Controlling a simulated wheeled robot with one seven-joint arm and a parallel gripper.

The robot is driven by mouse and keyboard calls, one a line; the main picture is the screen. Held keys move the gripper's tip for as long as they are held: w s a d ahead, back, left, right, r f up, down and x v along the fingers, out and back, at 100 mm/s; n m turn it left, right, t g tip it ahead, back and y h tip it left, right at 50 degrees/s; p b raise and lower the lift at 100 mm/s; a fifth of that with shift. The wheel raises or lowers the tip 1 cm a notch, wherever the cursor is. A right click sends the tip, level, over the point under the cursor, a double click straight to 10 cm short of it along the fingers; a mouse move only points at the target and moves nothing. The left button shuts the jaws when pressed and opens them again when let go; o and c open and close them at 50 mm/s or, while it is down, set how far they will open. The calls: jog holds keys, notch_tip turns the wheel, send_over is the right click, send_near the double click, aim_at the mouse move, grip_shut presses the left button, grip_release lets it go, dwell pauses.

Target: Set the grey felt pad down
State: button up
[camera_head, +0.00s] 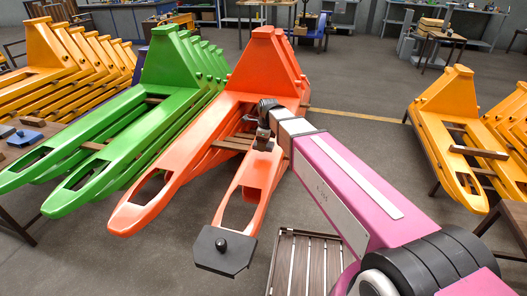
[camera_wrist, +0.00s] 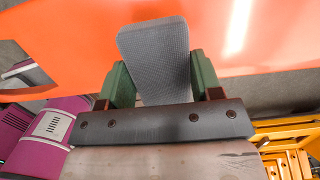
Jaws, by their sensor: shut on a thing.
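The grey felt pad (camera_wrist: 155,58) is a flat grey piece with rounded corners, and it stands out between my gripper's green fingers in the wrist view. My gripper (camera_wrist: 157,80) is shut on it. In the head view my gripper (camera_head: 263,140) is over the inner side of the orange pallet-truck frame (camera_head: 165,185), near its crosspiece. I cannot make out the pad there. The orange surface fills the background behind the pad in the wrist view. I cannot tell whether the pad touches it.
A dark plate with a round knob (camera_head: 222,252) sits at the near end of the right orange fork. A slatted rack (camera_head: 287,262) stands below my arm. Green frames (camera_head: 130,135) and yellow frames (camera_head: 40,70) are on the left, more yellow frames (camera_head: 452,140) on the right. Grey floor lies between.

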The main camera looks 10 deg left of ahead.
aim_at(264, 156)
jog(key=shift+f, duration=2.05)
jog(key=shift+f, duration=0.1)
jog(key=o, duration=0.9)
jog(key=r, duration=0.4)
jog(key=d+r, duration=0.1)
jog(key=r, duration=0.7)
jog(key=shift+d, duration=0.25)
jog(key=s+d+f+n, duration=0.3)
jog(key=d+f+n, duration=0.2)
jog(key=d, duration=0.6)
jog(key=s+d+f+n+h, duration=0.1)
jog(key=s+d+f+n, duration=0.3)
jog(key=d+n, duration=0.3)
jog(key=s+d+f+n, duration=0.4)
jog(key=d+f+n, duration=0.2)
jog(key=d, duration=1)
jog(key=shift+d+f+n, duration=0.35)
jog(key=shift+f+n, duration=0.05)
jog(key=shift+f, duration=0.15)
